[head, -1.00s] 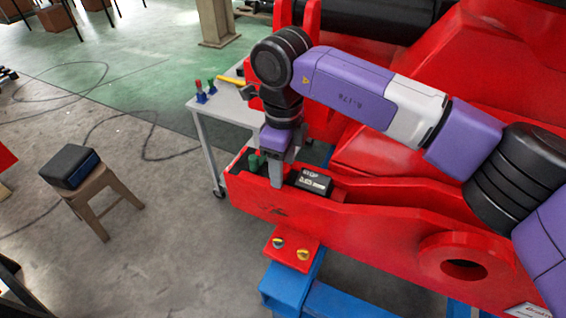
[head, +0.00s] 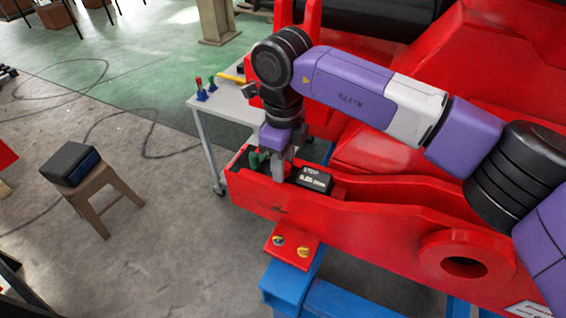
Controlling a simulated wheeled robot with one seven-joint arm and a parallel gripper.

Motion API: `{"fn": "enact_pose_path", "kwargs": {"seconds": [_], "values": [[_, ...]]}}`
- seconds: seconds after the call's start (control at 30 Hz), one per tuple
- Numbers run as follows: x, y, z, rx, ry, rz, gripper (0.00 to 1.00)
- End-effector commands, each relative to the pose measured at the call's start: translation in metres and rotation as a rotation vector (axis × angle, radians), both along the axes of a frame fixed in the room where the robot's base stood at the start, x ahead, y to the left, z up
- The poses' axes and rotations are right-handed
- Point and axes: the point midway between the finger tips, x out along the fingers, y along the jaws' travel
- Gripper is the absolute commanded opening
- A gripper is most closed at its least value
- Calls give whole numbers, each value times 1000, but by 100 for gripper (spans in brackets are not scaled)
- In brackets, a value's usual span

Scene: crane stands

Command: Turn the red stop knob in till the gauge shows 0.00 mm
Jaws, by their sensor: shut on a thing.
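My gripper (head: 279,170) points down into the front end of the red crane arm (head: 300,208). It is shut low beside the gauge, and its fingers hide the red stop knob between them. The gauge (head: 315,179) is a black box with white lettering, just right of my fingers. Its top line reads STOP; the figures below are too small to read surely. A green knob (head: 256,159) stands just left of my gripper, partly behind it.
A grey table (head: 231,106) with small red and green handled items stands behind. A wooden stool (head: 101,200) bearing a dark box stands at left. A red block with two brass-coloured fittings (head: 291,247) on a blue stand is below. Cables lie on the floor.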

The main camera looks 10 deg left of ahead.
Motion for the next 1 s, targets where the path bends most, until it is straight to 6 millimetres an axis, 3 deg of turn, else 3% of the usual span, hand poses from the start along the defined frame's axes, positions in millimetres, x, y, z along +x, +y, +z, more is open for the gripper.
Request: {"fn": "enact_pose_path", "kwargs": {"seconds": [1.0], "values": [[1, 1, 1, 2, -2, -889, 0]]}}
